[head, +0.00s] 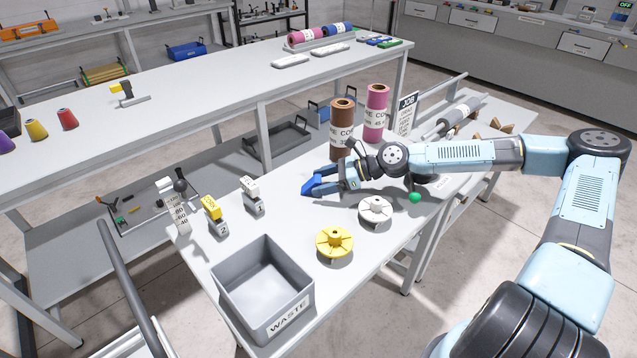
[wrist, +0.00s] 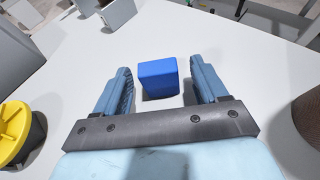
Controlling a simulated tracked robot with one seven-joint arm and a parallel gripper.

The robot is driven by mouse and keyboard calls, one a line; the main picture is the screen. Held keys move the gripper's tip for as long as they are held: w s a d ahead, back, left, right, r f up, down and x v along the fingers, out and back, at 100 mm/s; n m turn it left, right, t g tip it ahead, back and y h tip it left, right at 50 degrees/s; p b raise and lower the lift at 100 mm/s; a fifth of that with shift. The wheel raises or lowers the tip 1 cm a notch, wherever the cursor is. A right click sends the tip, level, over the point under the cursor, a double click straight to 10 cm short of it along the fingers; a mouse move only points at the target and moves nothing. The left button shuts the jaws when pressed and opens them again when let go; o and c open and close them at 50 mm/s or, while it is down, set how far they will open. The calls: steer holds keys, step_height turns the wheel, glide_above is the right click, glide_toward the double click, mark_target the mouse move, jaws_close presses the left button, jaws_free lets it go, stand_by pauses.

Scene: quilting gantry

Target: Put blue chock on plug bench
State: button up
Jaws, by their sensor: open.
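The blue chock (wrist: 158,78) stands on the white tabletop in the wrist view. It lies between the two open fingers of my gripper (wrist: 160,88), with a clear gap to each finger. In the head view the blue chock (head: 310,187) shows at the tip of my gripper (head: 324,182), which reaches in low from the right; the fingers partly overlap it there. The white worktable (head: 285,222) bears it. No readable label tells me which surface is the plug bench.
Brown (head: 342,130) and pink (head: 376,113) rolls stand behind my gripper. Bare tabletop lies between.

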steer(key=v, duration=1.1)
steer(key=shift+d, duration=0.1)
